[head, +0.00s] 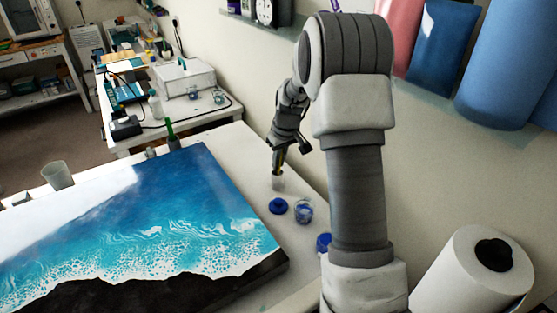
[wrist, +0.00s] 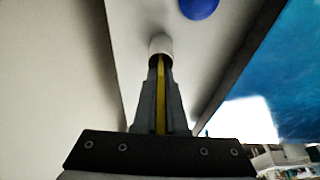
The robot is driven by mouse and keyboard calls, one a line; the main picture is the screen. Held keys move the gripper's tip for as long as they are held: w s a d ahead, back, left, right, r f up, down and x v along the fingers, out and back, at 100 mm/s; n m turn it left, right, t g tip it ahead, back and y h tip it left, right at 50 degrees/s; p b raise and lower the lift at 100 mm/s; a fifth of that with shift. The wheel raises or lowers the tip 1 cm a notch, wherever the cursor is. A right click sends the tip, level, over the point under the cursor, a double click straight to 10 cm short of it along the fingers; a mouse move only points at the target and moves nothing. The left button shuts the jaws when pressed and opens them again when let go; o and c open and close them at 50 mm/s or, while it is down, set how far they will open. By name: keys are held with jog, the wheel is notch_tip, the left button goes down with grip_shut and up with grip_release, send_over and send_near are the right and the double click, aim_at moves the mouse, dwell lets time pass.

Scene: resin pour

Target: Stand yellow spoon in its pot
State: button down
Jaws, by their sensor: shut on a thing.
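My gripper (head: 279,160) is over the right part of the table, shut on the yellow spoon (wrist: 160,98), which runs lengthwise between the two fingers in the wrist view. In the head view only a thin bit of yellow shows between the fingers. A small white pot (head: 278,183) stands right below the fingertips; it also shows in the wrist view (wrist: 161,45), straight beyond the fingertips. The spoon's far end is hidden at the pot's mouth, so I cannot tell how far it is inside.
A blue disc-shaped lid (head: 278,206) and a clear jar with blue in it (head: 303,211) stand close in front of the pot. The blue and white wave panel (head: 150,215) fills the table to the left. A cup (head: 58,174) stands behind the panel. The wall is close on the right.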

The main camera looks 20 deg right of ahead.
jog(key=c, duration=0.9)
grip_release()
jog(key=a+v, duration=0.1)
jog(key=v, duration=1.6)
jog(key=s+a+r, duration=0.4)
jog(key=s+r, duration=0.1)
jog(key=s, duration=0.3)
jog(key=s+a+f+m+t, duration=0.1)
jog(key=s+a, duration=0.3)
jog(key=s, duration=0.6)
jog(key=s+a+m+t, duration=0.1)
jog(key=s+a, duration=0.2)
jog(key=s, duration=0.7)
jog(key=shift+s+a+f+t+h, duration=0.25)
jog(key=shift+a+f+t+h, duration=0.05)
jog(key=shift+a+f+t, duration=0.1)
